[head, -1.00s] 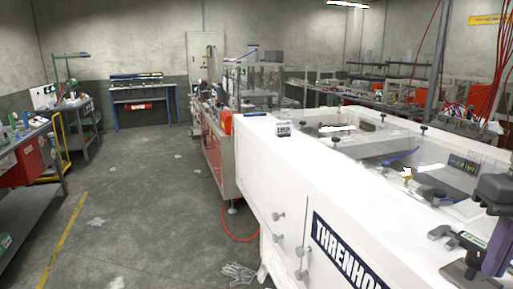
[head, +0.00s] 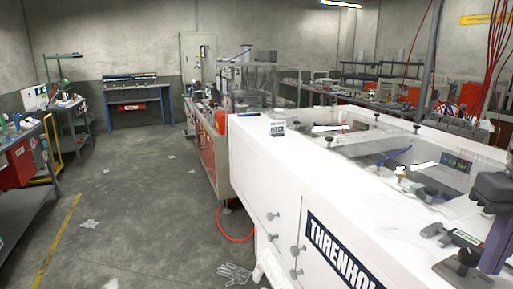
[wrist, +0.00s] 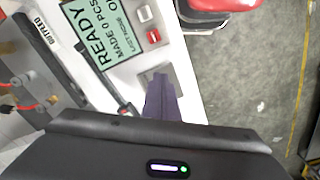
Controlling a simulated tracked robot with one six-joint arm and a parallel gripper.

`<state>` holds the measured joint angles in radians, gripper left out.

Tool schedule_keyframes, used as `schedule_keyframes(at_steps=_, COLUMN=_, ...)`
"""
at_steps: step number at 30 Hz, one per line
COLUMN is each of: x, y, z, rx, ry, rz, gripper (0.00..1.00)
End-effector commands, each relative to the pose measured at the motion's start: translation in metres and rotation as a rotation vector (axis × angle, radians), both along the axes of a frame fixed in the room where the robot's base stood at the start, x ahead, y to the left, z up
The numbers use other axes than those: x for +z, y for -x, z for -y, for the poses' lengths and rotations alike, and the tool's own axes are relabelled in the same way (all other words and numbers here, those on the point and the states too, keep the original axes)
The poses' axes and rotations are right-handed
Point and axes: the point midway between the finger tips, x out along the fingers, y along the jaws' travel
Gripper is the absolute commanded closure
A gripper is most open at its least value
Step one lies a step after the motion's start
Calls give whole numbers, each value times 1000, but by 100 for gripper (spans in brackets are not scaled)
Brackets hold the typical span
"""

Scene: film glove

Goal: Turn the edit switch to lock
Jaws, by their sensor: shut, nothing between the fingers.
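My gripper (head: 490,258) is at the right edge of the head view, over the near right part of the white machine. Its purple fingers (wrist: 162,98) are together and empty in the wrist view. Their tips are over or beside a small grey plate (wrist: 157,76); I cannot tell if they touch it. I cannot read an edit or lock label, so I cannot tell which part is the edit switch.
The wrist view shows a green display (wrist: 95,28) reading READY, a white switch (wrist: 145,13) and a red switch (wrist: 153,36). The white machine (head: 262,170) fills the right of the head view. Open floor (head: 130,225) lies to its left, with a glove (head: 234,273).

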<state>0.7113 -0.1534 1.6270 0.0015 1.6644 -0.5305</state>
Motion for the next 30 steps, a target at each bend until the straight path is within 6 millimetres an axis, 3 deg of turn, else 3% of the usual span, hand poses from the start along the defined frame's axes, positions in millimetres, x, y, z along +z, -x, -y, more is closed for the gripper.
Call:
schedule_keyframes(at_steps=14, x=4, y=3, z=0, rx=0, ry=-1, rz=-3, gripper=100)
schedule_keyframes(at_steps=30, x=49, y=2, z=1, rx=0, ry=0, rz=-2, gripper=100)
